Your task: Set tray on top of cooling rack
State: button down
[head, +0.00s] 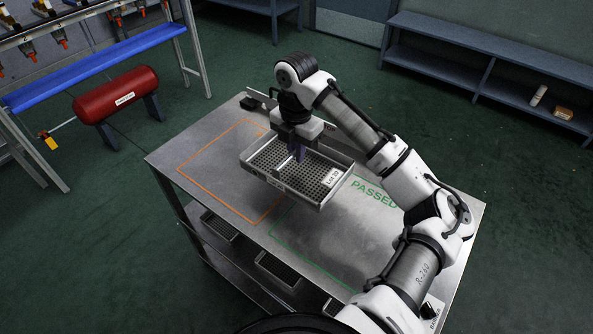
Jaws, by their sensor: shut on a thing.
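A grey metal tray (323,200) with a perforated floor and a white lot label on its front wall is in the middle of the head view. My gripper (297,155) points down into the tray and is shut on it, near a light bar at its centre. The exact grip is partly hidden by the fingers. The tray appears to be above the steel top between the orange and green outlines; I cannot tell the gap exactly. The metal rack (205,150) has a flat top and lower shelves; no other thing here looks clearly like a cooling rack.
An orange outline (196,152) is bare at left; a green outline marked PASSED (374,193) lies at right, partly behind my arm. More trays (278,270) sit on the shelf below. A red tank (116,95) stands on the floor at left. A bench (500,60) is at the back.

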aim_at(296, 168)
jog(key=shift+f+p, duration=0.55)
jog(key=shift+f, duration=3.25)
jog(key=c, duration=1.9)
grip_release()
jog(key=shift+f, duration=0.2)
jog(key=shift+c, duration=0.2)
jog(key=o, duration=0.4)
jog(key=shift+o, duration=0.2)
jog(key=shift+r, duration=0.1)
notch_tip(296, 168, up, 12)
jog(key=shift+r+b, duration=0.1)
jog(key=shift+b, duration=1)
